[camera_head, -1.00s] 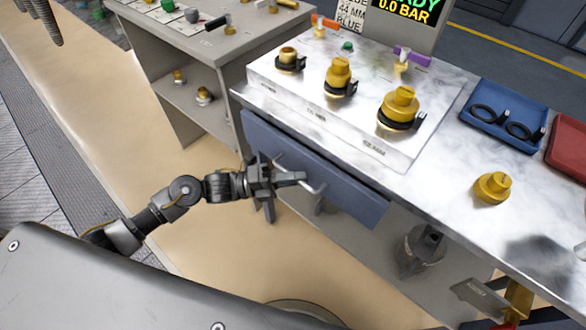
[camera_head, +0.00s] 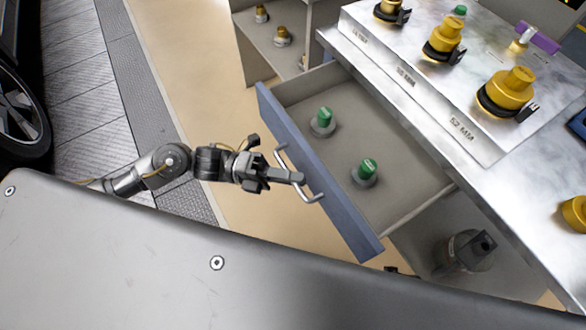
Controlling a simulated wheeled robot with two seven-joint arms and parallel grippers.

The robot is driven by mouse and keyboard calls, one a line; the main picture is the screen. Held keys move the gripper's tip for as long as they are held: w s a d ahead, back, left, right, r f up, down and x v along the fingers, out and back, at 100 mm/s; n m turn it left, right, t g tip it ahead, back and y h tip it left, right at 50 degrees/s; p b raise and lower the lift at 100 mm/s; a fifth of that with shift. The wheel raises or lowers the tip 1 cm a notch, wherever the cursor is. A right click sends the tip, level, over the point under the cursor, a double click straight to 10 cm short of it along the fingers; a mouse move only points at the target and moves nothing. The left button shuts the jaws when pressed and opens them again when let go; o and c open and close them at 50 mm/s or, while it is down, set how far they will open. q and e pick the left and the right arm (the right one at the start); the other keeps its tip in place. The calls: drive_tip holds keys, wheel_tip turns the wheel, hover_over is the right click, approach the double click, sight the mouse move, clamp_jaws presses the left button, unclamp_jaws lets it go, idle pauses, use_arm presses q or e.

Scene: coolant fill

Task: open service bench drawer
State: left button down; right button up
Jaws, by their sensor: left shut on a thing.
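The service bench drawer (camera_head: 405,155) is pulled well out from under the bench top, its inside showing. Its blue front panel (camera_head: 330,190) faces my left arm. A light metal bar handle (camera_head: 310,196) stands off the panel. My left gripper (camera_head: 296,178) is shut on the handle, its fingers around the bar. Two green-topped fittings stand inside the drawer, one toward the back left (camera_head: 323,122) and one nearer the front right (camera_head: 366,172). My right gripper is not visible.
The marble-topped service bench (camera_head: 535,185) carries a raised block with yellow caps (camera_head: 508,92) and black clamps. A lower shelf with small brass fittings (camera_head: 282,37) stands behind. A metal container (camera_head: 468,250) sits below the drawer. A car wheel (camera_head: 18,115) is at the far left.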

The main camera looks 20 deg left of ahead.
use_arm(q)
drive_tip(key=shift+s, duration=0.1)
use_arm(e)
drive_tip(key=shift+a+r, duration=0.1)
use_arm(q)
drive_tip(key=c, duration=1.5)
unclamp_jaws()
drive_tip(key=shift+a, duration=0.1)
